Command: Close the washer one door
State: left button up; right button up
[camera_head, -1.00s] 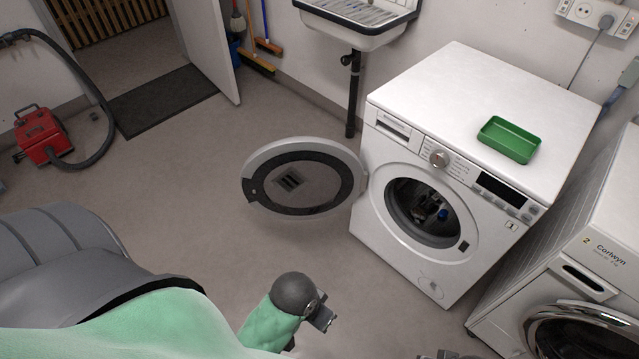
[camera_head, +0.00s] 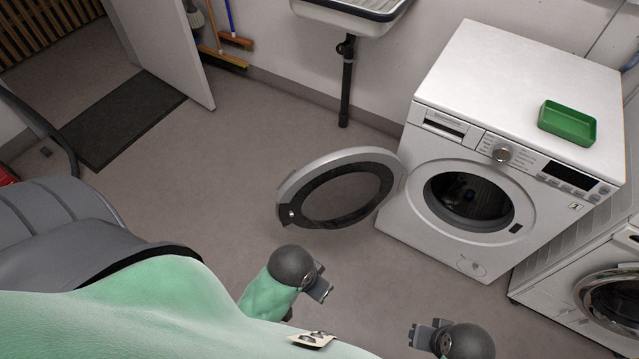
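Washer one (camera_head: 440,215) is the white front-loader marked 1, at the right. Its round door (camera_head: 297,185) stands wide open, swung out to the left from the hinge side of the drum opening (camera_head: 470,202). The door has a pale outer rim and a dark inner ring. My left gripper (camera_head: 322,286) is below the door in the picture and apart from it. My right gripper (camera_head: 422,336) is near the bottom edge, below the washer in the picture and touching nothing visible. Both grippers are small and turned so that their finger gaps cannot be made out.
A second washer (camera_head: 570,277) stands at the right edge beside washer one. A green tray (camera_head: 567,124) sits on washer one's top. A sink (camera_head: 352,18) with a drain pipe is behind the door. Bare floor (camera_head: 215,175) lies left of the door.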

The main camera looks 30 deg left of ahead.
aim_at(339, 189)
jog(key=j+z, duration=0.15)
jog(key=j, duration=0.3)
jog(key=j+z, duration=0.2)
jog(key=j, duration=0.25)
jog(key=k+j+z, duration=0.15)
jog(key=j, duration=0.3)
jog(key=j+z, duration=0.2)
jog(key=j, duration=0.25)
jog(key=k+j+z, duration=0.15)
jog(key=j, duration=0.3)
jog(key=k+j+z, duration=0.2)
jog(key=j, duration=0.2)
jog(key=k+j+z, duration=0.15)
jog(key=j, duration=0.35)
jog(key=k+j+z, duration=0.15)
jog(key=k+j, duration=0.15)
jog(key=j, duration=0.15)
jog(key=k+j+z, duration=0.2)
jog(key=j, duration=0.25)
jog(key=k+j+z, duration=0.15)
jog(key=k+j, duration=0.15)
jog(key=i+j+z, duration=0.1)
jog(key=j, duration=0.2)
jog(key=i+j+z, duration=0.25)
jog(key=j, duration=0.4)
jog(key=i+j+z, duration=0.15)
jog(key=j, duration=0.2)
